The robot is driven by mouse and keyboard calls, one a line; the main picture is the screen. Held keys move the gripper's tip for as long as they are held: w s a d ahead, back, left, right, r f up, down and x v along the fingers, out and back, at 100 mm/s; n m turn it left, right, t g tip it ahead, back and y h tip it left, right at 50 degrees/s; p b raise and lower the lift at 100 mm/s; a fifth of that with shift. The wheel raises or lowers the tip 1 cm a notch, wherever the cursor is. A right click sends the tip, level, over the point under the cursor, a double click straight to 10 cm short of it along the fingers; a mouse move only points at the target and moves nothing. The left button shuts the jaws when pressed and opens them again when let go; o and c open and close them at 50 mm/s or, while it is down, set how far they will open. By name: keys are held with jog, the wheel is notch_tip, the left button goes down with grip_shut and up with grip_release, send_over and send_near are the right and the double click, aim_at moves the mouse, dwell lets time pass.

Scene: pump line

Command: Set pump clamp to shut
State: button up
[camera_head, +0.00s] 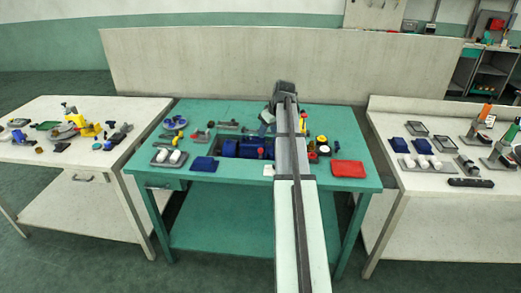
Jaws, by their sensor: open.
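A blue pump (243,148) lies on the green table (225,189), with its right end partly behind my arm. Small red parts show at the pump's top right, close to my arm. I cannot tell which part is the clamp or how it is set. My gripper (266,119) shows small at the end of my arm, above the pump's right end. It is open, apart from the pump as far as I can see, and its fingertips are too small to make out.
A red tray (348,168) lies at the right. A tray with white pieces (168,157) and a blue cloth-like item (204,163) lie at the left. Several small parts lie behind the pump. Side tables (70,150) hold other parts. The green table's front edge is mostly clear.

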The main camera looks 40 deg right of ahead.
aim_at(261, 148)
jog(key=x, duration=1.3)
jog(key=shift+c, duration=0.2)
grip_shut()
